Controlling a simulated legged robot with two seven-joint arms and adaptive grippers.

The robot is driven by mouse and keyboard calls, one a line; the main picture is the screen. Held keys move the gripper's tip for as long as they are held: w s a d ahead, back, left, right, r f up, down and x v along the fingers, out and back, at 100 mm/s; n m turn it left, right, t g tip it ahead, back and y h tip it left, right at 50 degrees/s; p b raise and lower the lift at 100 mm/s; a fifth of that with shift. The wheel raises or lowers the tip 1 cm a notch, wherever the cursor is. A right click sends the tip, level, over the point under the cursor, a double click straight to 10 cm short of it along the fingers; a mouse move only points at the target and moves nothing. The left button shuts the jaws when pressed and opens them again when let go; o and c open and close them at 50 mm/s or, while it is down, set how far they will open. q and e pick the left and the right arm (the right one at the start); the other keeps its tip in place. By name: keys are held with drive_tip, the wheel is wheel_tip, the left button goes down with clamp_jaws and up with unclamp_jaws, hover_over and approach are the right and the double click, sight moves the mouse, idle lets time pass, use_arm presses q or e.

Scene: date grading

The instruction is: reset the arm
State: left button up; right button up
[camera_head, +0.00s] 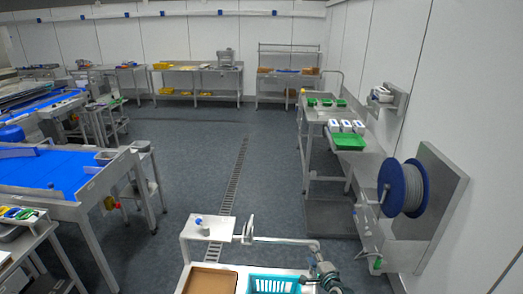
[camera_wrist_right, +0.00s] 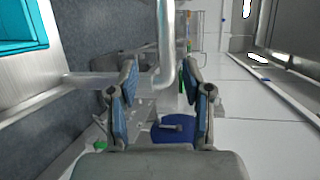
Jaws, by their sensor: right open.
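My right gripper (camera_head: 328,280) shows at the bottom of the head view, beside the right end of the near table. In the right wrist view its two blue-padded fingers (camera_wrist_right: 163,95) stand apart with nothing held between them. A metal pipe passes in the picture between and beyond the fingers. My left arm and gripper are not in either view.
A teal basket (camera_head: 273,277) and a brown tray (camera_head: 209,268) sit on the near table. The basket also shows in the wrist view (camera_wrist_right: 22,38). A blue hose reel (camera_head: 391,188) hangs at the right wall. The middle floor (camera_head: 275,150) is clear.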

sight(306, 244)
drive_tip(key=shift+x, duration=3.85)
drive_tip(key=shift+d+r, duration=0.1)
drive_tip(key=shift+d, duration=0.1)
